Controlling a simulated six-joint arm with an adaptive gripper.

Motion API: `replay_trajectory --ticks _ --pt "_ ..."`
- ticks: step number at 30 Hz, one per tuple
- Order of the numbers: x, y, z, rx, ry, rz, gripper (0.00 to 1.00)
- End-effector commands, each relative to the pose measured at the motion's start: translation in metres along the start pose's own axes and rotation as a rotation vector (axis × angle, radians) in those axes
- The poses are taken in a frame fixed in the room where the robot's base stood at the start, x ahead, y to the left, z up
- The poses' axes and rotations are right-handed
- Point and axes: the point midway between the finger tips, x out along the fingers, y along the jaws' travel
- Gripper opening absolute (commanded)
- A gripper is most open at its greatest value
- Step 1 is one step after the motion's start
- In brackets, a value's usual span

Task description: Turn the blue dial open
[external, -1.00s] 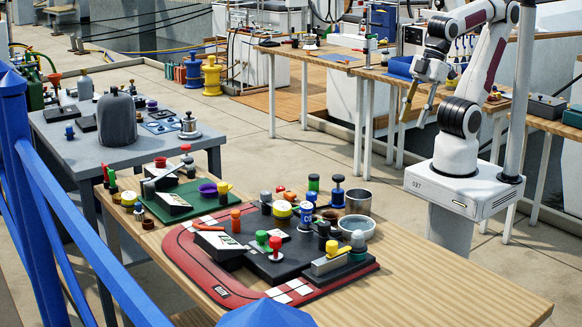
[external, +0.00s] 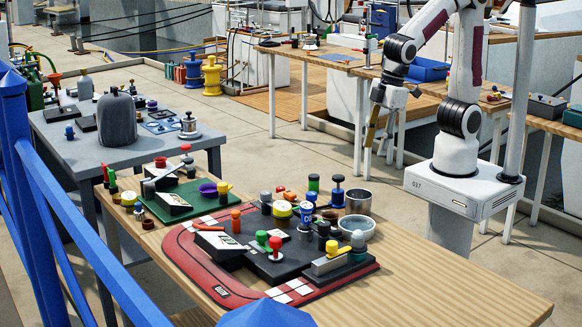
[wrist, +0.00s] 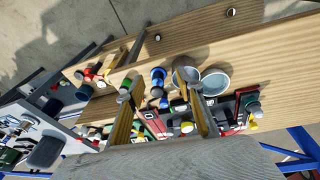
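A blue knob with white marks (external: 306,213) stands upright near the back of the black panel (external: 262,265). A darker blue capped post (external: 338,190) stands just behind it, to the right. I cannot tell for certain which is the blue dial, or its setting. Blue parts also show between my fingers in the wrist view, one a larger blue knob (wrist: 158,76). My gripper (external: 369,144) hangs in the air, pointing down, behind and to the right of the panel. In the wrist view, my gripper (wrist: 160,96) has its two yellowish fingers wide apart with nothing held.
A metal cup (external: 358,203) and a pale bowl (external: 356,228) stand right of the blue parts. A red knob (external: 275,243), a green knob (external: 262,237) and several other controls crowd the panel. The wooden table (external: 450,285) is bare at the front right.

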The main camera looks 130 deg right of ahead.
Motion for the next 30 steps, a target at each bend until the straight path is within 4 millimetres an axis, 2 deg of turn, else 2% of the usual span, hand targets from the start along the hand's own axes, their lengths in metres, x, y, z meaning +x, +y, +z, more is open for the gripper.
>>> replay_trajectory --ticks 9,18,21,25,30 --pt "0.042 0.009 -0.046 0.090 -0.009 0.041 0.37" --pt "0.072 0.014 -0.090 0.189 0.036 0.064 0.37" --pt "0.078 0.015 -0.108 0.231 0.069 0.065 0.37" --pt "0.074 0.015 -0.129 0.286 0.127 0.058 0.37" --pt "0.070 0.015 -0.143 0.352 0.173 0.045 0.37"
